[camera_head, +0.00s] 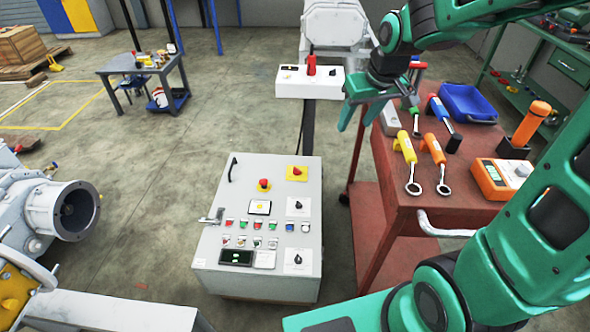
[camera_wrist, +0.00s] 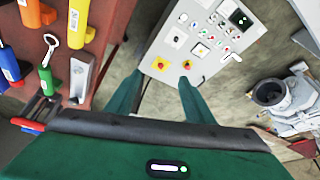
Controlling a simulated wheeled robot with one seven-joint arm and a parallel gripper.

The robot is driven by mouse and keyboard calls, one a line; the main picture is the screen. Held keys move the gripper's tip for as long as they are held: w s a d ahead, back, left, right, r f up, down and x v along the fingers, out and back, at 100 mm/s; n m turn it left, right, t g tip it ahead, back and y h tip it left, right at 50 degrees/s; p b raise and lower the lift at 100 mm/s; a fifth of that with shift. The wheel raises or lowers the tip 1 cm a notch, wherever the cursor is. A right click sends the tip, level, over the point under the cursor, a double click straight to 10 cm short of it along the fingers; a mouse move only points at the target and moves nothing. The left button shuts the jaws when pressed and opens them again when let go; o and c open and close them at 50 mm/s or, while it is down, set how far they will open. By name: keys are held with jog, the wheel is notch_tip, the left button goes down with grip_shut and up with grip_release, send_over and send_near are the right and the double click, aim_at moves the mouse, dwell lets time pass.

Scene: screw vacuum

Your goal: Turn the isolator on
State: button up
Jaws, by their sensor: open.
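A red knob on a yellow square plate (camera_head: 297,173), which looks like the isolator, sits at the top right of the grey control cabinet (camera_head: 215,250). It also shows in the wrist view (camera_wrist: 160,64). A red mushroom button on yellow (camera_head: 263,185) sits beside it and shows in the wrist view (camera_wrist: 199,77). The isolator knob's exact setting is too small to read. My gripper (camera_head: 379,112) is open and empty, above the left edge of the red tool trolley, up and right of the cabinet. In the wrist view its two green fingers (camera_wrist: 157,98) point toward the cabinet, apart from it.
The red trolley (camera_head: 378,165) holds wrenches, a blue tray (camera_head: 467,103) and an orange meter (camera_head: 500,180). Grey machinery (camera_head: 45,210) is at left. The floor left of the cabinet is clear.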

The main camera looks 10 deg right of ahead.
jog(key=w+a+f+n, duration=0.1)
jog(key=w+f, duration=0.3)
jog(key=w, duration=0.6)
jog(key=n+y, duration=0.2)
jog(key=n, duration=0.1)
send_over(298, 169)
jog(key=s+d, duration=0.2)
jog(key=s, duration=0.2)
notch_tip(298, 169, down, 34)
jog(key=x, duration=1.1)
jog(key=shift+f, duration=0.25)
